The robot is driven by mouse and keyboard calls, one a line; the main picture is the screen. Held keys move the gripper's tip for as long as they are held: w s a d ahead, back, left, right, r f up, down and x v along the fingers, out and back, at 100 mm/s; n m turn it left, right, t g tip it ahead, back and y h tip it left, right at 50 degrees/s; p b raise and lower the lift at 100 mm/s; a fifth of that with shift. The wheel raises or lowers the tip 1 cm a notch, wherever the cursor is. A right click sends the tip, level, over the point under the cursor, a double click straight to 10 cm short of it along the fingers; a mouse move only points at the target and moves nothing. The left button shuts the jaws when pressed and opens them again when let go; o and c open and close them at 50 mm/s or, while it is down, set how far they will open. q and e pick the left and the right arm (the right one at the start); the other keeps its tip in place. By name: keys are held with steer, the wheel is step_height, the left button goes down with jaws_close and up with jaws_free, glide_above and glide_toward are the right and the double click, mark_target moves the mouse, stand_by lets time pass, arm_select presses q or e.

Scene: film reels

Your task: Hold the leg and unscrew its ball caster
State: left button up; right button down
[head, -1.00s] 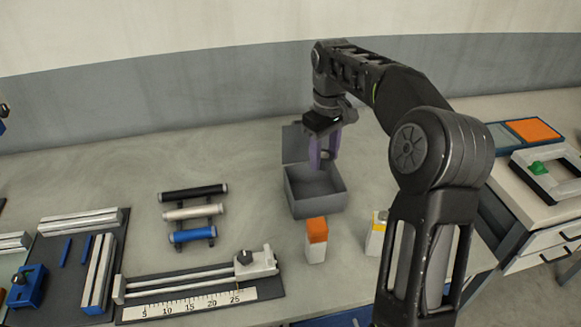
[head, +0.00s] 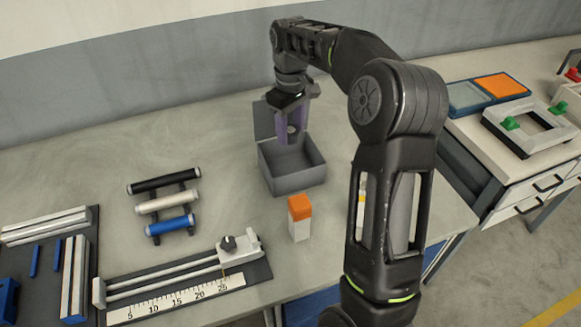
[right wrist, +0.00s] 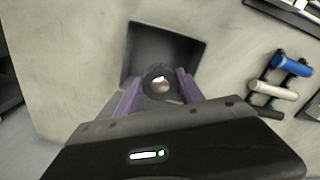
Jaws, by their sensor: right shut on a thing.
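My right gripper (head: 291,136) has purple fingers and points down over the open grey box (head: 292,179). In the right wrist view, my right gripper (right wrist: 160,92) is shut on a round dark-rimmed piece with a shiny ball, the ball caster (right wrist: 160,84). I cannot make out a leg with certainty. My left gripper is not in view.
A rack holds a black (head: 163,181), a white (head: 167,202) and a blue rod (head: 170,225). A ruler fixture (head: 180,297) lies at the front. An orange-topped white block (head: 300,226) stands before the box. A side cabinet (head: 520,185) is at right. The table behind the rack is clear.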

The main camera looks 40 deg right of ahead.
step_height(320, 180, down, 8)
steer(key=shift+f+p, duration=0.1)
steer(key=shift+p, duration=0.25)
steer(key=shift+f+p, duration=0.35)
steer(key=shift+f, duration=1.85)
steer(key=c, duration=1.2)
jaws_free()
steer(key=shift+f, duration=0.15)
steer(key=o, duration=0.5)
steer(key=shift+c, duration=0.2)
step_height(320, 180, up, 12)
steer(key=shift+r+b, duration=0.2)
steer(key=shift+b, duration=0.55)
